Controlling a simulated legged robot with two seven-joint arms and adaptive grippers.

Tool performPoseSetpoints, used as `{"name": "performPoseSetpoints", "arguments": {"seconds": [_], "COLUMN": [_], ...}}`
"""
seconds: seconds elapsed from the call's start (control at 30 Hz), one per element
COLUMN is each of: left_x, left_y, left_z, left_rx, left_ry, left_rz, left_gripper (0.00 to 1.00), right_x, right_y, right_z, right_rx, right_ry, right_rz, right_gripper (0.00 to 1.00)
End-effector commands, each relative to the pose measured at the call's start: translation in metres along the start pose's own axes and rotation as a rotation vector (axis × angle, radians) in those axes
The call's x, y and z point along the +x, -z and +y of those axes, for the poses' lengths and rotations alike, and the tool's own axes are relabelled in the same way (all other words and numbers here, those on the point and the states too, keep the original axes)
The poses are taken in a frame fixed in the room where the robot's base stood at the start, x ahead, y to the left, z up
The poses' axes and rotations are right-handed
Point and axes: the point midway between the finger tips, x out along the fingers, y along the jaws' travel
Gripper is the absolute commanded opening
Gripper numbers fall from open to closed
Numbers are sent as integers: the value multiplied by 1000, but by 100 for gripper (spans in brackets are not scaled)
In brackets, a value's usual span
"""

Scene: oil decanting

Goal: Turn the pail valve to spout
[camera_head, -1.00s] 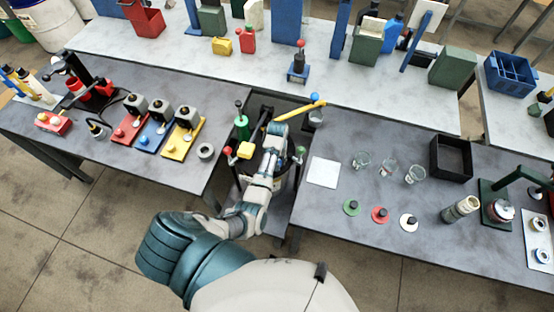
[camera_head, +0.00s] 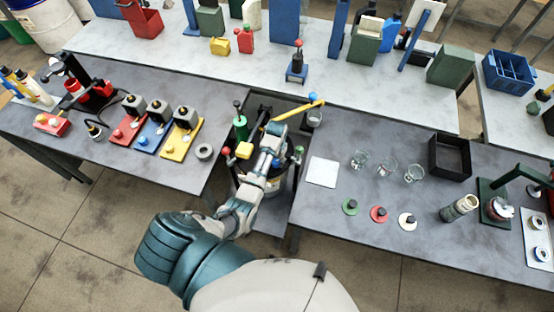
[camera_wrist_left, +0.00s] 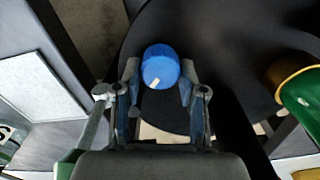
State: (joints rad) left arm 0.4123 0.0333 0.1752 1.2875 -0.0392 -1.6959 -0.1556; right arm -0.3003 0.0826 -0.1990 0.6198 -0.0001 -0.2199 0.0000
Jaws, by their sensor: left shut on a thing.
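The pail (camera_head: 275,186) stands in the gap between the two front tables, mostly hidden by my arm in the head view. My left gripper (camera_head: 278,129) is over its top fittings; the part it grips is hidden there. In the left wrist view a blue knob (camera_wrist_left: 160,66) with a pale mark at its lower edge sits between the fingertips of my left gripper (camera_wrist_left: 159,74), which is shut on it. A yellow lever (camera_head: 298,109) with a blue ball end lies just beyond the gripper. Which way the valve points is hidden. My right gripper is not in view.
A yellow block (camera_head: 244,150) and a green cylinder (camera_head: 241,128) are left of the gripper. A small metal bucket (camera_head: 314,118) is close to its right. A white pad (camera_head: 322,172) and glass beakers (camera_head: 386,166) stand on the right table.

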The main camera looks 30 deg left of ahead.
Motion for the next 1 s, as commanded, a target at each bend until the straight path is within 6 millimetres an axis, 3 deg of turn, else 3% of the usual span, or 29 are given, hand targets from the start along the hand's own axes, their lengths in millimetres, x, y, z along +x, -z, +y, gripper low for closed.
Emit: {"name": "performPoseSetpoints", "arguments": {"seconds": [0.2, 0.23, 0.33, 0.73, 0.87, 1.0], "left_x": [4, 4, 3, -5, -27, -63], "left_y": [-5, -5, -4, 0, 0, 0], "left_z": [0, 0, 0, 0, -1, -1], "left_rx": [0, -1, -1, -2, -2, -2], "left_ry": [0, 0, 0, 1, 1, 2], "left_rz": [-17, -17, -14, -4, -1, 0], "left_gripper": [6, 43, 66, 66, 66, 66], "right_x": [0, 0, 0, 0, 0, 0], "right_y": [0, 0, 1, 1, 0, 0], "right_z": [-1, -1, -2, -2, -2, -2], "right_rx": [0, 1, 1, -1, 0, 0], "right_ry": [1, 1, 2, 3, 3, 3], "right_rz": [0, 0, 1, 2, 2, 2], "right_gripper": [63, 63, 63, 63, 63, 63]}}
